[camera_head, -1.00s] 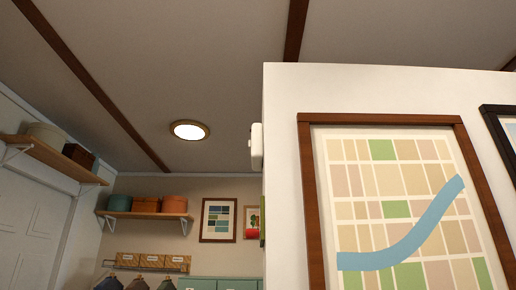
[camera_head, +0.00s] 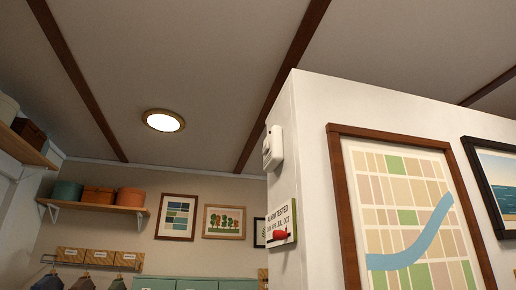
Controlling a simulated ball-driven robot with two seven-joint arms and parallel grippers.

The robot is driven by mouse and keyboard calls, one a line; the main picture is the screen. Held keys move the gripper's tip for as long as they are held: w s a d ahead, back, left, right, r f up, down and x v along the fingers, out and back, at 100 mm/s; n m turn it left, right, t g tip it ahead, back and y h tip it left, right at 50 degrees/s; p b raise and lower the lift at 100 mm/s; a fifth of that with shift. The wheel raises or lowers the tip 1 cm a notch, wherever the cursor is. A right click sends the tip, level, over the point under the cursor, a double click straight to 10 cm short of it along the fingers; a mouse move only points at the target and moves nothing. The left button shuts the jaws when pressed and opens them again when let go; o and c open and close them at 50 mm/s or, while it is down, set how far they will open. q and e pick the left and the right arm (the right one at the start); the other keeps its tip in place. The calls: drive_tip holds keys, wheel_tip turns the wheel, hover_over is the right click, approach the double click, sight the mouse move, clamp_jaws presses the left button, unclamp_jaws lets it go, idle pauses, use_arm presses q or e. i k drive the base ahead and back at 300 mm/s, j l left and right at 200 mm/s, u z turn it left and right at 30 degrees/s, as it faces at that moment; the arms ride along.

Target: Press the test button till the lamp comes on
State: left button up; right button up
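A small white wall unit (camera_head: 273,148), which looks like an alarm, is mounted high on the narrow end face of the white wall (camera_head: 310,110). A darker round spot shows on its front; I cannot tell whether that is the test button or the lamp. Below it hangs a sign (camera_head: 281,222) with dark lettering about the alarm being tested and a red shape. Neither of my grippers is in view.
A lit round ceiling light (camera_head: 163,121) is at upper left. A framed map (camera_head: 405,205) and another picture (camera_head: 493,185) hang on the right wall. A shelf (camera_head: 95,206) with boxes, and coat hooks below it, are at the back left.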

sight(266, 148)
drive_tip(key=j+z, duration=0.1)
drive_tip(key=z, duration=0.4)
drive_tip(key=i+j+z, duration=0.2)
drive_tip(key=j+z, duration=0.2)
drive_tip(key=j, duration=0.55)
drive_tip(key=j+z, duration=0.45)
drive_tip(key=j, duration=1.7)
